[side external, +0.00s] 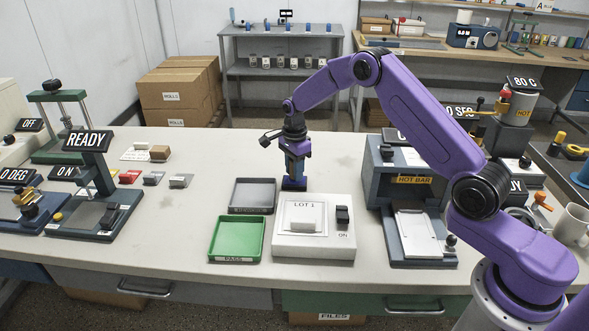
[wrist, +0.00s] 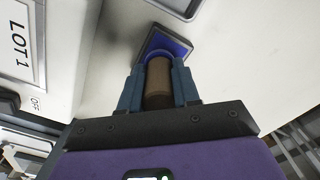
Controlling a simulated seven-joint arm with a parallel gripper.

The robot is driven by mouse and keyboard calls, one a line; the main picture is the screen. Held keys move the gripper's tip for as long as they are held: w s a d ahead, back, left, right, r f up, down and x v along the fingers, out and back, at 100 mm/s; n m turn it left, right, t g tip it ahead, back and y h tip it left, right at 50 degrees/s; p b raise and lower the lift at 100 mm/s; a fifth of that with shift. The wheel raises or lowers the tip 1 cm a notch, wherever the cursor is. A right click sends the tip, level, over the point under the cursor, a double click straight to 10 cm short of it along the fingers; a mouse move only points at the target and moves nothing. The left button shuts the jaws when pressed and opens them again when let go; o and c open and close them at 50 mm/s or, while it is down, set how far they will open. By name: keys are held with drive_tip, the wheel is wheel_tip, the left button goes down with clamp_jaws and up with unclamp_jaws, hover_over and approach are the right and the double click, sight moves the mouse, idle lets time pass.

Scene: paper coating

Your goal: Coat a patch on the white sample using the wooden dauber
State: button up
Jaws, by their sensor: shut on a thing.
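My gripper (side external: 295,170) points down over the table behind the white LOT 1 unit. In the wrist view its two blue-grey fingers (wrist: 158,84) are shut on the wooden dauber, a brown cylinder (wrist: 158,78). The dauber's lower end is at a small dark square tray with a blue inside (wrist: 180,46); whether it touches the blue cannot be told. The tray shows in the side view (side external: 294,185) directly below my gripper. The white sample (side external: 303,209), marked LOT 1, lies on the white unit (side external: 287,252), with a small pale block (side external: 305,226) on it.
A grey tray (side external: 253,197) and a green PASS tray (side external: 237,238) stand left of the unit. The hot bar machine (side external: 400,179) stands to the right. A READY station (side external: 92,205) and small blocks are at the left. The table behind the trays is mostly clear.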

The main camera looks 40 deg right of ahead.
drive_tip(key=shift+r, duration=3.45)
